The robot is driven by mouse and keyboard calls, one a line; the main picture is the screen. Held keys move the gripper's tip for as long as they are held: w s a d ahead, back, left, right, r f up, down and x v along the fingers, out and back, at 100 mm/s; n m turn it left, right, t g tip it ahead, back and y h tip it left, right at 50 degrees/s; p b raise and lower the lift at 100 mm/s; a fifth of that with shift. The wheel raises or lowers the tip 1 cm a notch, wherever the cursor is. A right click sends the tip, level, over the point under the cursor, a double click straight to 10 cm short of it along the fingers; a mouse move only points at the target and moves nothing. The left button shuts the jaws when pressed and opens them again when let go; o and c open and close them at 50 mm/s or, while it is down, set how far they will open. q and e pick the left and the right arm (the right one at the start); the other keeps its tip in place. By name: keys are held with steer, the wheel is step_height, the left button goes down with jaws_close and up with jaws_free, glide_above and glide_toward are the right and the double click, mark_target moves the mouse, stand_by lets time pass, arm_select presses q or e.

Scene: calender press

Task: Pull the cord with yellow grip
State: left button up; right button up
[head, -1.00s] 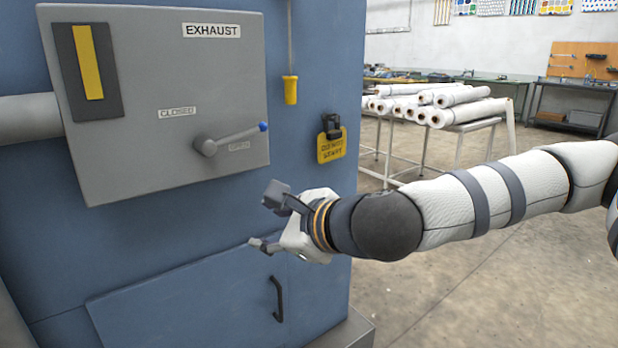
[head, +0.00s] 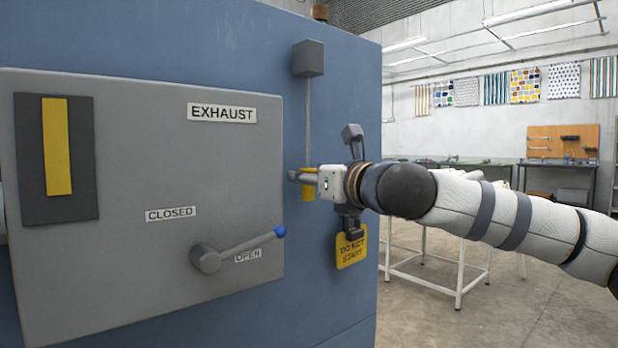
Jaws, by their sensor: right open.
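The yellow grip (head: 307,190) hangs at the end of a thin cord (head: 308,115) that comes down from a dark grey box (head: 308,59) on the blue machine wall. My right gripper (head: 322,158) is open at the grip. One finger reaches across the grip's upper part and hides some of it; the other stands up to the right of the cord. I cannot tell whether the finger touches the grip. My left gripper is not in view.
Left of the cord is a grey EXHAUST box (head: 140,285) with a blue-tipped lever (head: 235,248) at OPEN. A yellow DO NOT START tag (head: 351,250) hangs just below my right gripper. A white-framed rack (head: 430,262) stands behind my right arm.

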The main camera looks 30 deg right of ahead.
steer(key=shift+w, duration=0.85)
steer(key=shift+c, duration=0.4)
